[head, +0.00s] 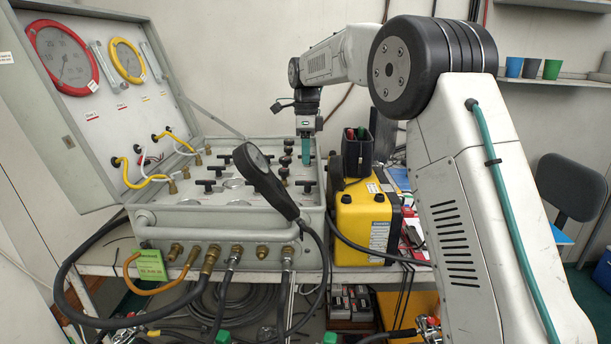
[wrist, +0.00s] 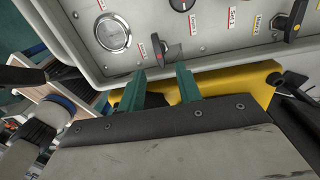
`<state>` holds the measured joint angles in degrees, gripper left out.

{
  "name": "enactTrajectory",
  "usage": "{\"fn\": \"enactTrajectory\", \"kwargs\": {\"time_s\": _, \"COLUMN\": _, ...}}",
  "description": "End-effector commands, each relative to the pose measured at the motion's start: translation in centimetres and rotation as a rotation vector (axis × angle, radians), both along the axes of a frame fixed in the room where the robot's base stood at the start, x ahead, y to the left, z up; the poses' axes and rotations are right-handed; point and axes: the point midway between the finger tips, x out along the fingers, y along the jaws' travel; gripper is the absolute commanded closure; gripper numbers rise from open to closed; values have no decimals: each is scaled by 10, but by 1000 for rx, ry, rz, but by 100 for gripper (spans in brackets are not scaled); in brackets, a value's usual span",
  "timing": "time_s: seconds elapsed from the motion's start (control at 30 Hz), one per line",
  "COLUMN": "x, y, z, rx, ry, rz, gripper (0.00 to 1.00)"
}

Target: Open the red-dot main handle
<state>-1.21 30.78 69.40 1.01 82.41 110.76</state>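The air panel (head: 172,215) carries several black T-shaped handles in the head view; the red dot is too small to make out there. In the wrist view, a dark handle (wrist: 173,54) near the panel's edge shows a small red mark. Another black handle (wrist: 296,18) with an orange-yellow mark is at the upper right, near a label that seems to read Main 2. My gripper (wrist: 160,82) has two teal fingers apart with nothing between them. In the head view my gripper (head: 305,160) points down over the panel's right part, and hides some of it.
A tall black hand-held gauge (head: 262,180) stands at the panel's front. A yellow box (head: 365,222) and a black bin (head: 383,135) sit to the right. The open lid (head: 75,120) with gauges rises at left. Hoses (head: 120,320) run along the front.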

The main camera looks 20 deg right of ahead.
Motion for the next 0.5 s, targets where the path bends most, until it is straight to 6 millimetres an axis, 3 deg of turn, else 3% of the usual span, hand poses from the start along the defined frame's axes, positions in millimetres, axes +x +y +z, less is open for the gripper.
{"fn": "enactTrajectory", "kwargs": {"time_s": 0.3, "x": -4, "y": 1, "z": -50, "rx": 0, "ry": 3, "rz": 2, "gripper": 66}}
{"fn": "enactTrajectory", "kwargs": {"time_s": 0.5, "x": -4, "y": 1, "z": -66, "rx": 0, "ry": 2, "rz": 2, "gripper": 66}}
